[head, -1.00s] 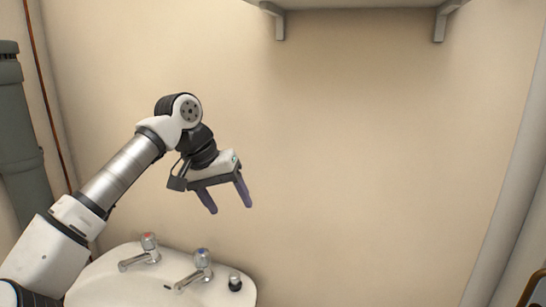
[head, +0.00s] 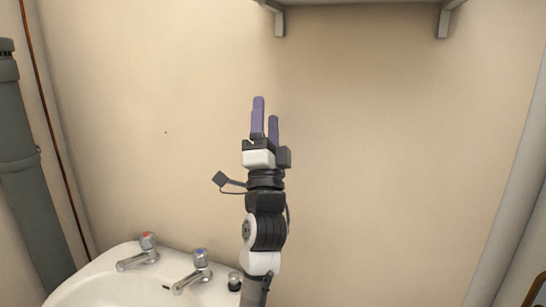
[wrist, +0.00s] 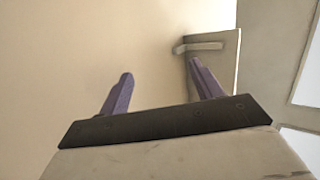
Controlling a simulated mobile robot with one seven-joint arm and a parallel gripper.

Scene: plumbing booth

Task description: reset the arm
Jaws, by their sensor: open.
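My gripper (head: 265,118) points upward in the head view, in front of the bare wall and to the right of the sink. Its two purple fingers stand apart with nothing between them. In the wrist view my gripper (wrist: 160,88) also shows open and empty, with the wall behind the left finger and a grey bracket behind the right one. The rest of my arm comes up from the bottom of the head view.
A white sink (head: 95,287) with a red-marked tap (head: 140,254) and a blue-marked tap (head: 197,271) is at lower left. A shelf (head: 355,2) on brackets is above. A grey pipe (head: 22,170) runs at left. The wall (head: 400,150) at right is clear.

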